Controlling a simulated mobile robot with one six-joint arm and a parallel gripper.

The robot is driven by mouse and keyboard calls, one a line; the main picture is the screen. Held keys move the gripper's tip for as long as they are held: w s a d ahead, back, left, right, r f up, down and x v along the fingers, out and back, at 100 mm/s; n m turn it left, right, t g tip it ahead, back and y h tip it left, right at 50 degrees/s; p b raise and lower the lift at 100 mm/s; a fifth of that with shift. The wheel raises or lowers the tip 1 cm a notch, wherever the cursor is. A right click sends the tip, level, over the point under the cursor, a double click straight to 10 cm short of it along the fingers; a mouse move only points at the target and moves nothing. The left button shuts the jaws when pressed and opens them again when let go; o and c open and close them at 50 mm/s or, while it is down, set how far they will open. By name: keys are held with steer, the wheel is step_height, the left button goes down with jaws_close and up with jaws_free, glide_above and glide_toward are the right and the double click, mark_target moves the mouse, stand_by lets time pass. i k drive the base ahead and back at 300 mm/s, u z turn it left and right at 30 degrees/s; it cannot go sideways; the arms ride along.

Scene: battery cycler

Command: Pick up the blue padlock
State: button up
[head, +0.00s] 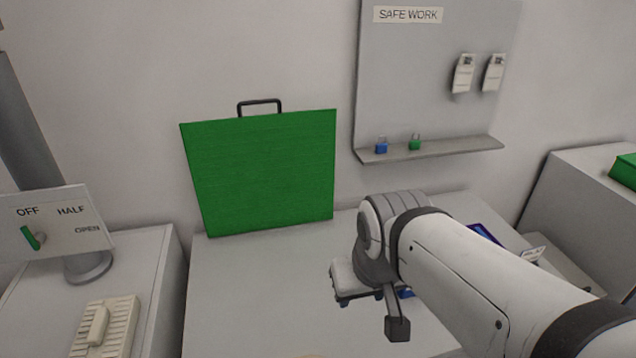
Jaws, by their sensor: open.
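The blue padlock (381,146) stands on the narrow grey shelf (440,150) at the bottom of the "SAFE WORK" board, near its left end. A green padlock (415,143) stands to its right on the same shelf, a small gap apart. My gripper (372,312) is low over the grey table, well below and in front of the shelf. It is open and apart from both padlocks. My arm hides part of the table, and the space between the fingers is hard to make out.
A large green panel with a dark handle (265,172) stands on the table (245,285) against the wall. Two white tags (463,75) hang on the board. A lever plate marked OFF, HALF, OPEN (60,222) is at left. Dark blue items lie partly behind my arm.

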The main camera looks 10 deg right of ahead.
mark_target(380, 148)
steer(key=u, duration=1.7)
steer(key=k, duration=1.15)
steer(key=z, duration=1.5)
steer(key=i, duration=1)
steer(key=z, duration=0.1)
